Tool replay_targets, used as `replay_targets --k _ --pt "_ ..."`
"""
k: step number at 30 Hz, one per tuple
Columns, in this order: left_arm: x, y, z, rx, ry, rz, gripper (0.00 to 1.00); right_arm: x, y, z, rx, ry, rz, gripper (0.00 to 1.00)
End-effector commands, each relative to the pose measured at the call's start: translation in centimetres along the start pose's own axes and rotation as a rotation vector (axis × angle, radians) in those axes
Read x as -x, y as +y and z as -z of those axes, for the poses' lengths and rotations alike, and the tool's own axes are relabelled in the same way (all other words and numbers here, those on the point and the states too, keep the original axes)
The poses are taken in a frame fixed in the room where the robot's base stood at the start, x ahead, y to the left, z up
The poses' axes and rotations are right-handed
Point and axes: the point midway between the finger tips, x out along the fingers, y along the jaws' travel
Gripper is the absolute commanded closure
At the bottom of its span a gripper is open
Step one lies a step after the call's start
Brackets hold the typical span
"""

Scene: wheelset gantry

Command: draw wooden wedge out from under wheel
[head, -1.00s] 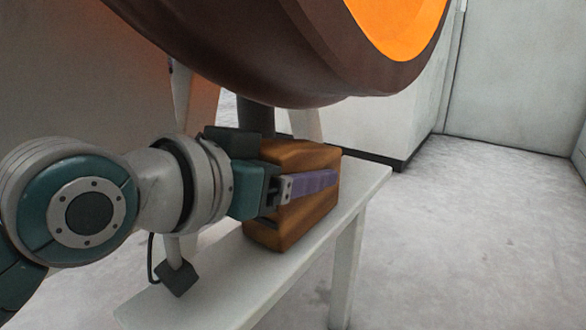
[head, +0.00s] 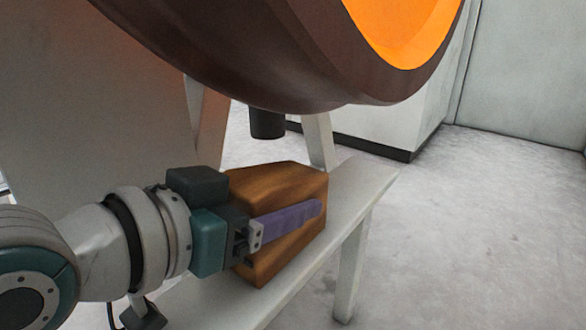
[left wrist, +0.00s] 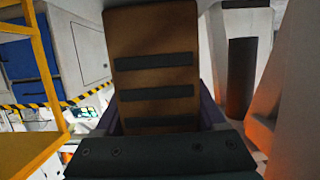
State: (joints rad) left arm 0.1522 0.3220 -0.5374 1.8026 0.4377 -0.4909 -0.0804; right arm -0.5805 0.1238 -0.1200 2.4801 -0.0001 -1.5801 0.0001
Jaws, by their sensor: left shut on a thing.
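The wooden wedge (head: 278,184) is an orange-brown block on the white bench, in front of and below the large dark brown wheel (head: 240,65). A visible gap separates it from the wheel's lower rim. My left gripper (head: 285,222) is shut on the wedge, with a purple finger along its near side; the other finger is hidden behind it. In the left wrist view the wedge (left wrist: 155,78) fills the middle, with dark strips across its face and purple fingers at both sides. My right gripper is in neither view.
The white bench (head: 350,188) runs from lower left to upper right, with bare top beyond the wedge. A dark cylinder (head: 267,123) hangs below the wheel. Grey floor (head: 470,230) is open at the right. A yellow frame (left wrist: 40,70) shows in the left wrist view.

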Motion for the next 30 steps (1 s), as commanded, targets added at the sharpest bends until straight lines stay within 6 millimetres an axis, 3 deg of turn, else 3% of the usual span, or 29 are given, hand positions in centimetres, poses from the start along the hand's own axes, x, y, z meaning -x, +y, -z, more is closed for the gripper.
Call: replay_targets --k 30 --pt "5.5 0.0 -1.2 0.0 0.004 0.0 1.0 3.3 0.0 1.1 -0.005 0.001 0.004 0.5"
